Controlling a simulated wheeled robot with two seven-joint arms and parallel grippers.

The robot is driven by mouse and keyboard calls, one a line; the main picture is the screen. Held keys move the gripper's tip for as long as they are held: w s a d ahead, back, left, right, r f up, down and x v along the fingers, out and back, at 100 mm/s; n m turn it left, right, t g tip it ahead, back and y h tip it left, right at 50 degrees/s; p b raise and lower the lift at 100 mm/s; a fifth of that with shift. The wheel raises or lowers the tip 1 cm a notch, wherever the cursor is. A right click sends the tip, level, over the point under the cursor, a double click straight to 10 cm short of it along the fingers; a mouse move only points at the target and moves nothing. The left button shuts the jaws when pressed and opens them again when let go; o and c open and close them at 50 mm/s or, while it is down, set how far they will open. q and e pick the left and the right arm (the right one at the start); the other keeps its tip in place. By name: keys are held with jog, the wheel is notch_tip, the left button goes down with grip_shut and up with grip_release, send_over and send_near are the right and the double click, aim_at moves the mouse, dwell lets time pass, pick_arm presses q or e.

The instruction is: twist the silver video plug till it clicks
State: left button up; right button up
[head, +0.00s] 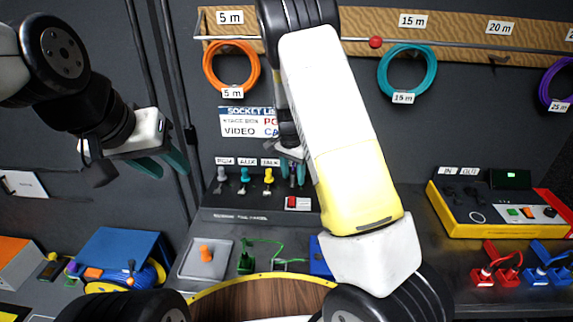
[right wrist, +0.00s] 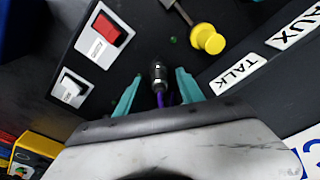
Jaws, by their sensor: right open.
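The silver video plug (right wrist: 158,72) stands at the panel in the right wrist view, with a purple cable behind it. My right gripper (right wrist: 157,88) has its teal fingers spread, one on each side of the plug, with gaps visible. In the head view my right gripper (head: 293,172) is at the row of sockets, right of the yellow TALK plug (head: 268,177); my arm hides part of that area, and the silver plug is not clear there. My left gripper (head: 164,165) hangs at the upper left, its teal fingers apart and empty.
A blue box (head: 118,250), a grey plate with an orange knob (head: 205,258) and a yellow-edged console (head: 490,212) stand around. Coiled cables hang on the back wall.

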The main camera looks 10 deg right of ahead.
jog(key=shift+r, duration=0.1)
jog(key=r, duration=0.7)
jog(key=shift+s+a+r, duration=0.3)
jog(key=shift+s, duration=0.05)
jog(key=s+d+r+n+t+y, duration=0.2)
jog(key=s+r+n+y, duration=0.2)
jog(key=s+r, duration=1)
jog(key=s+r+n+t, duration=0.1)
jog(key=s+r+n, duration=0.1)
jog(key=s, duration=0.5)
jog(key=s+r+n+t, duration=0.2)
jog(key=s+n, duration=0.1)
jog(key=s, duration=0.5)
jog(key=shift+r+h, duration=0.35)
jog(key=shift+h, duration=0.05)
